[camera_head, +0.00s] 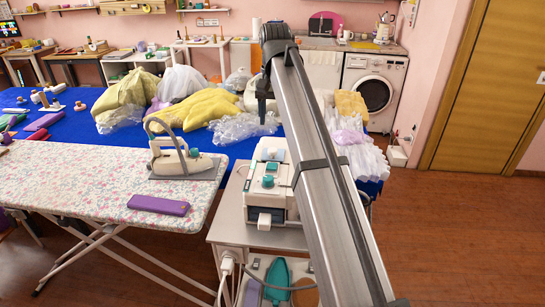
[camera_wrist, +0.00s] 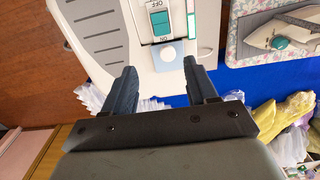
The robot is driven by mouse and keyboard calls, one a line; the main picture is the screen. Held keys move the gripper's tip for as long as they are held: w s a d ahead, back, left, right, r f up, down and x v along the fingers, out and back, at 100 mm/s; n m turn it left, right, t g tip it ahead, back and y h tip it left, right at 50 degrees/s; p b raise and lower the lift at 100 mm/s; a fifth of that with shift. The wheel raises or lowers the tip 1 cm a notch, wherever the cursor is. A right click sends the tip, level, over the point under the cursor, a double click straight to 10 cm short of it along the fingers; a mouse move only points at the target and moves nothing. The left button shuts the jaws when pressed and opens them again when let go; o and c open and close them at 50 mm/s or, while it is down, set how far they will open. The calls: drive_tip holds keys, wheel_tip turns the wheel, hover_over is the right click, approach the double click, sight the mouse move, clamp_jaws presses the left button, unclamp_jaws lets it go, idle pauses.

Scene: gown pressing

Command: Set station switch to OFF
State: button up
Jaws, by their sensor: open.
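The white pressing station (camera_head: 286,205) stands on a small grey table, right of the ironing board. Its green rocker switch (camera_wrist: 159,20) shows at the top of the wrist view, with OFF printed at its upper end and ON at its lower end. I cannot tell which way the rocker is tipped. My gripper (camera_head: 264,103) hangs above and behind the station in the head view.
An iron (camera_head: 184,163) and a purple case (camera_head: 158,205) rest on the floral ironing board (camera_head: 90,180) at left. Plastic-wrapped garments (camera_head: 210,107) cover the blue table behind. White ruffled fabric (camera_head: 362,160) lies right of the station. Wooden floor at right is clear.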

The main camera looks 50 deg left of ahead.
approach(273, 165)
drive_tip(key=f, duration=0.7)
drive_tip(key=shift+w+a+f, duration=0.15)
drive_tip(key=shift+w+a, duration=0.05)
drive_tip(key=shift+a, duration=0.2)
drive_tip(key=shift+c, duration=0.3)
drive_tip(key=c, duration=1)
drive_tip(key=shift+s+d+t+y, duration=0.45)
drive_tip(key=shift+d+t+y, duration=0.1)
drive_tip(key=shift+t+y, duration=0.25)
drive_tip(key=shift+s+d+t+y, duration=0.15)
drive_tip(key=shift+t+y, duration=0.65)
drive_tip(key=shift+r, duration=0.2)
